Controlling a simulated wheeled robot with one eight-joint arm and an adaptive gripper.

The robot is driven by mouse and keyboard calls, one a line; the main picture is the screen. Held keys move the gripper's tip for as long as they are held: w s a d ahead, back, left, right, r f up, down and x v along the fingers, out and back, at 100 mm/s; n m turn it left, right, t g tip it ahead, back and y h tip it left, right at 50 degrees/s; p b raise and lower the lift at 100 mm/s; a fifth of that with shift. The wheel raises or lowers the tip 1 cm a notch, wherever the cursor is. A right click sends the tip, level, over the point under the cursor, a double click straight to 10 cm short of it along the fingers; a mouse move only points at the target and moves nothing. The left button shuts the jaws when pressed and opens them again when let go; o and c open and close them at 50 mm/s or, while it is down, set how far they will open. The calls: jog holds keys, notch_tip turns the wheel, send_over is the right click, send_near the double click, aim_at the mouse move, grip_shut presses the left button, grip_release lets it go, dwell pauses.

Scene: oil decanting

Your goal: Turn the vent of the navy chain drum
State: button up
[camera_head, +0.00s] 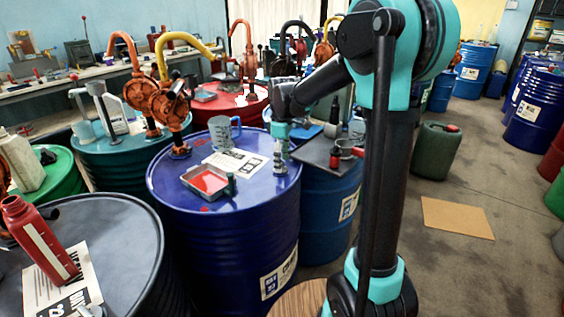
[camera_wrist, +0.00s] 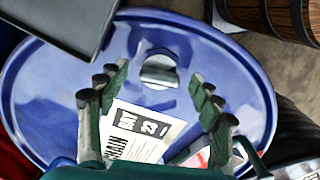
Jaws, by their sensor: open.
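The navy drum (camera_head: 225,255) stands upright in the middle of the head view, with a label on its side. Its blue top (camera_wrist: 50,95) fills much of the wrist view. The vent is a grey round cap with a raised grip (camera_wrist: 159,70), near the top's edge. My gripper (camera_head: 281,152) points down over the right part of the drum top. In the wrist view my gripper (camera_wrist: 160,76) is open, with one finger on each side of the vent and a gap at both sides. Contact cannot be seen.
On the drum top stand a clear jug (camera_head: 221,133), a red-filled tray (camera_head: 186,179), a paper sheet (camera_wrist: 143,131) and an orange pump (camera_head: 172,112). A dark tray (camera_wrist: 62,22) adjoins the drum. A wooden barrel (camera_wrist: 285,15) stands close by.

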jog(key=shift+f, duration=0.3)
jog(key=shift+c, duration=0.6)
jog(key=c, duration=1)
jog(key=shift+c, duration=0.2)
